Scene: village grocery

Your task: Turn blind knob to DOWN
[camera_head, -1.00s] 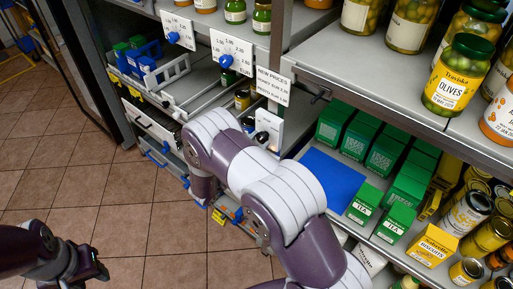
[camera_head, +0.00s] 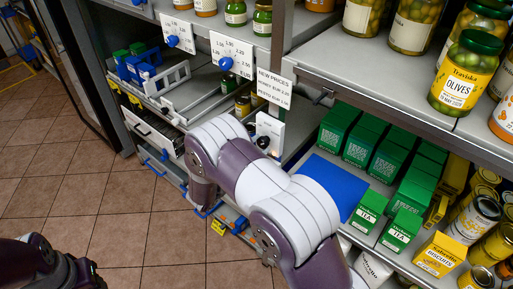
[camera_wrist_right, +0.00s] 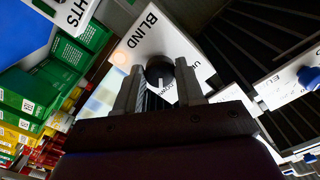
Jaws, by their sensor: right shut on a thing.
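The blind knob (camera_wrist_right: 160,68) is a round black knob with a white mark, on a white panel (camera_wrist_right: 150,35) lettered BLIND in the right wrist view. Further lettering beside the knob is partly covered. My right gripper (camera_wrist_right: 159,74) is shut on the knob, one finger on each side. In the head view the white panel (camera_head: 270,128) stands under the shelf edge beside my right arm; my arm hides the right fingertips there. My left gripper (camera_head: 88,274) is dark at the bottom left, cut by the frame, its jaws unclear.
Blue knobs (camera_head: 226,63) on white dial cards sit along the shelf edge above. Green tea boxes (camera_head: 372,208), a blue mat (camera_head: 334,184) and yellow cans fill the right lower shelf. An olives jar (camera_head: 464,72) stands on the upper shelf. Tiled floor (camera_head: 110,215) is open at left.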

